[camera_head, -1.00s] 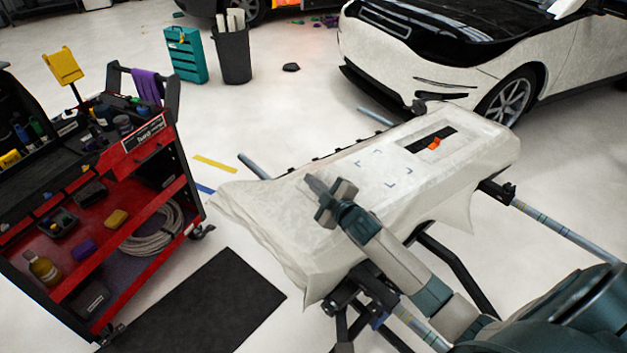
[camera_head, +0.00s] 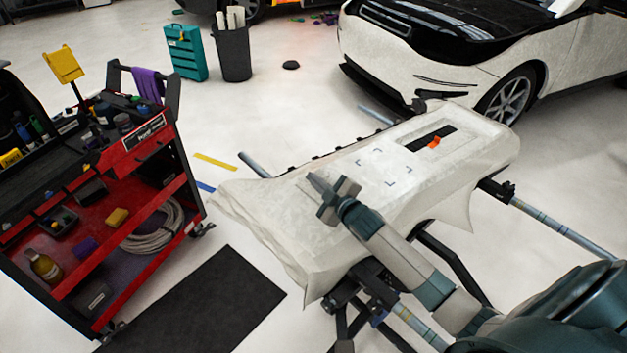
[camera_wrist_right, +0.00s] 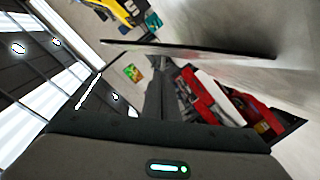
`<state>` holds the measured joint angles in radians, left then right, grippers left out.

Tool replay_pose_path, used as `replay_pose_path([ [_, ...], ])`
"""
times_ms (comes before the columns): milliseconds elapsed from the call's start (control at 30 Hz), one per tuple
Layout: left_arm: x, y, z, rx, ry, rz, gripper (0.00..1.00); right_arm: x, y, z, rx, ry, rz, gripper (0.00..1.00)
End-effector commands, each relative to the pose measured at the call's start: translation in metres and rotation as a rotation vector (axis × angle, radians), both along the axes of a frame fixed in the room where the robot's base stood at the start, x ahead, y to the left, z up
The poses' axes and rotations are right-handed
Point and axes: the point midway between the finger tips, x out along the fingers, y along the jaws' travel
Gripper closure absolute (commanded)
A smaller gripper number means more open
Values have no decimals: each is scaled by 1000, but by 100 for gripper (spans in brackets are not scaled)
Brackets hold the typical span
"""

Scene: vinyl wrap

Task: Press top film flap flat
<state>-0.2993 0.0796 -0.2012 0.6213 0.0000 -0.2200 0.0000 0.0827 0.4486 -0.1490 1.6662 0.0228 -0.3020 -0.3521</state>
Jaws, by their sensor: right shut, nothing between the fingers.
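A panel covered in pale, wrinkled film (camera_head: 300,225) lies on a black stand, with loose film draping over its left end and front edge. I cannot clearly pick out the top flap from the rest of the film. My right gripper (camera_head: 316,179) is shut and empty, over the left part of the panel, with its fingertips pointing up and left. Whether it touches the film cannot be told. In the right wrist view, the shut fingers (camera_wrist_right: 160,92) lie close under a thin pale sheet or surface seen nearly edge-on (camera_wrist_right: 190,48). My left gripper is not in view.
An orange-handled tool lies by a black strip (camera_head: 432,138) at the panel's far right. A red tool cart (camera_head: 130,230) stands left, with a black mat (camera_head: 195,305) on the floor beside it. A white car (camera_head: 440,65) stands behind.

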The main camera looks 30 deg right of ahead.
Motion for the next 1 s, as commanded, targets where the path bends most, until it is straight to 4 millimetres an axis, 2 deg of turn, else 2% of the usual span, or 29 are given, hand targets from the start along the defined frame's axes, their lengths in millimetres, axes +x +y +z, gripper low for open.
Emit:
replay_pose_path([
  [267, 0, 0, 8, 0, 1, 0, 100, 2, -8, 1, 80, 20, -1, 100],
  [567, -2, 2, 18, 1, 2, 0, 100, 5, -21, -4, 300, 70, 0, 100],
  [1000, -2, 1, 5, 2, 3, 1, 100, 8, -37, -21, 656, 149, 1, 100],
])
